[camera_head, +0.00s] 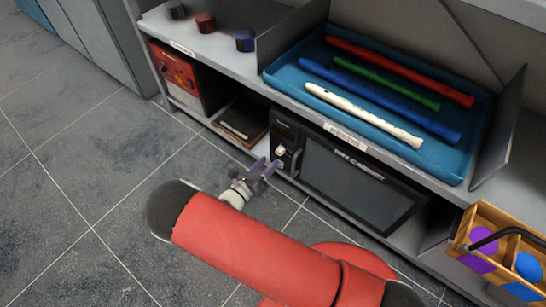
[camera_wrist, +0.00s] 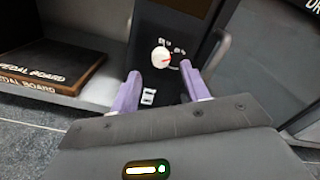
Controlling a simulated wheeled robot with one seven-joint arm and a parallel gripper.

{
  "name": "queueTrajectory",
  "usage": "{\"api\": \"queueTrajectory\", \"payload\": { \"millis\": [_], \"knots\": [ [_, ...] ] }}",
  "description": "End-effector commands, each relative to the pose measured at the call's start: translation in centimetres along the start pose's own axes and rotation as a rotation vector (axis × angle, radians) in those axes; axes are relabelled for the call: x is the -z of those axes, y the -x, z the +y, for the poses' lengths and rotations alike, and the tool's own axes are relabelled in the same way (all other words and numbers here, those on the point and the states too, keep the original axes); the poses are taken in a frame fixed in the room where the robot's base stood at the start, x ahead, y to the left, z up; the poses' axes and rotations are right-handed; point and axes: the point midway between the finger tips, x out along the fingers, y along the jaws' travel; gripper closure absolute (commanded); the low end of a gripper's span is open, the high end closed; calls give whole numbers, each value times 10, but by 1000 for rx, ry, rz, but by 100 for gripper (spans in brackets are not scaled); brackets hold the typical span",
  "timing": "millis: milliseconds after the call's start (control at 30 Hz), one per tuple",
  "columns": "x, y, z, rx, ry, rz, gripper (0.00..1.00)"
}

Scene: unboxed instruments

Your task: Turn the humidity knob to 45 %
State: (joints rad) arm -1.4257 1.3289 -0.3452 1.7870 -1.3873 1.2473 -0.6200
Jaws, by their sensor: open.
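The humidity knob (camera_wrist: 161,57) is a round, pale knob with a red pointer mark, on the black control panel of a dark cabinet (camera_head: 357,181) on the lower shelf. The knob also shows in the head view (camera_head: 281,151). My gripper (camera_head: 263,170) has purple fingers and is open in front of the panel. In the wrist view the fingers (camera_wrist: 160,80) stand apart, with the knob beyond and between their tips. I see no contact with it.
A stack of dark boards (camera_head: 241,120) lies left of the cabinet, beside a red device (camera_head: 175,70). Above, a blue tray (camera_head: 292,82) holds several recorders. A wooden crate (camera_head: 462,238) stands at right. The tiled floor at left is clear.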

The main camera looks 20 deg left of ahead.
Motion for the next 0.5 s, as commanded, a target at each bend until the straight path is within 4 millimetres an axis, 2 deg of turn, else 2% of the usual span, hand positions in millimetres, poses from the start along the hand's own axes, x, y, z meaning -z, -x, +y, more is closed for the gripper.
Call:
{"api": "queueTrajectory", "payload": {
  "millis": [100,200,500],
  "knots": [
    [0,18,0,-1,0,-1,54],
    [0,28,0,-2,1,-1,54],
    [0,32,0,1,2,0,54]
  ]
}}
